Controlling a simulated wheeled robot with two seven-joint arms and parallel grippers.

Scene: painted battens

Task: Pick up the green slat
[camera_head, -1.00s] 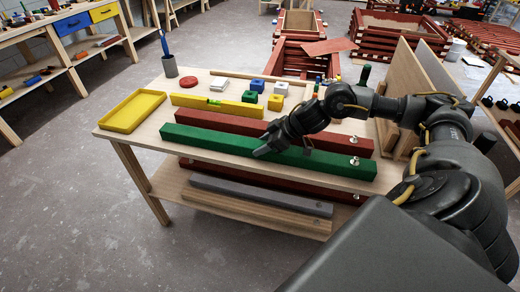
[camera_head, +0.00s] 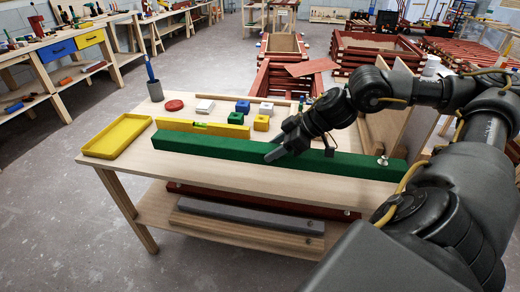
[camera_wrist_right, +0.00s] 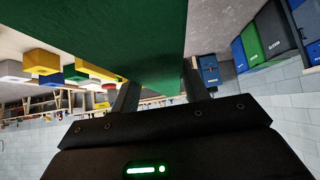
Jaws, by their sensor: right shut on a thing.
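The long green slat (camera_head: 215,150) lies crosswise over the front of the workbench in the head view. It appears raised, since it covers where the red slat on the bench was seen. My right gripper (camera_head: 275,153) is shut on the green slat near its middle, coming from above. In the right wrist view the green slat (camera_wrist_right: 140,35) fills the upper middle, and the gripper fingers (camera_wrist_right: 158,92) sit on either side of it. My left gripper is not in view.
More slats lie on the lower shelf. Pale panels (camera_head: 385,130) stand at the right.

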